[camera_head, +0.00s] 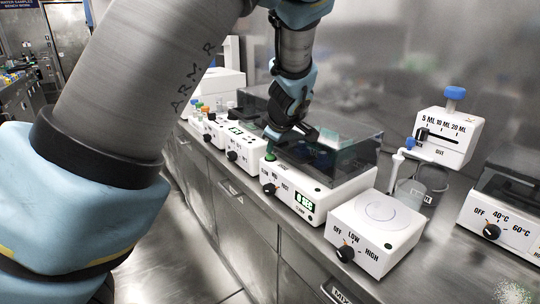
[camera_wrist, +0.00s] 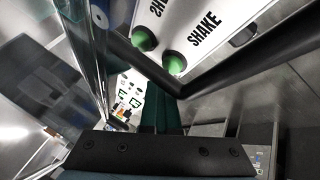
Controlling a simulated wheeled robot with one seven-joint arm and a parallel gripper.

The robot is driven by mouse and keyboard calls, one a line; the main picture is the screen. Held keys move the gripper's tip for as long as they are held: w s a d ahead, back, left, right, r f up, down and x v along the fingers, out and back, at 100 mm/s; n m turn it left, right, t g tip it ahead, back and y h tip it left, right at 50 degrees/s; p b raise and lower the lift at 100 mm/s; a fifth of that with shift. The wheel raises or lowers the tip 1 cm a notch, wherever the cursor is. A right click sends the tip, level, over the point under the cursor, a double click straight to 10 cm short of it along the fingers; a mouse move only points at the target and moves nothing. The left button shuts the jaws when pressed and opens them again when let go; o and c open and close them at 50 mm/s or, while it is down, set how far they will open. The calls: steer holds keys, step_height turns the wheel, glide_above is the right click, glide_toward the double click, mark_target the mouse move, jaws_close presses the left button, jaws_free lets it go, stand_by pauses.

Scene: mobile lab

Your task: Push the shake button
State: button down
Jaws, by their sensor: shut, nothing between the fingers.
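The shake button is a green dome that shows in the wrist view (camera_wrist: 175,64) beside the printed word SHAKE. In the head view the green button (camera_head: 270,157) sits at the left end of a white shaker (camera_head: 337,197) with a clear dark lid. A second green dome beside it in the wrist view looks like a reflection in the lid. My gripper (camera_head: 271,135) is shut and empty, pointing down above the button. Its green fingers also show in the wrist view (camera_wrist: 166,92), close to the button; I cannot tell whether they touch.
The shaker's lid (camera_head: 335,140) stands close beside my gripper. A white LOW/HIGH device (camera_head: 378,232) is to the right, with a dispenser (camera_head: 449,137) and beakers behind it. Other white devices (camera_head: 240,147) line the bench to the left.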

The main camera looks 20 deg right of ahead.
mark_target(272, 157)
steer(key=shift+s+f, duration=0.25)
steer(key=shift+s, duration=0.3)
steer(key=shift+d+r+p, duration=0.1)
steer(key=shift+r+p, duration=0.35)
steer(key=shift+w+r+p, duration=0.1)
steer(key=shift+r+p, duration=1.3)
steer(key=shift+r, duration=1.05)
steer(key=shift+w, duration=0.15)
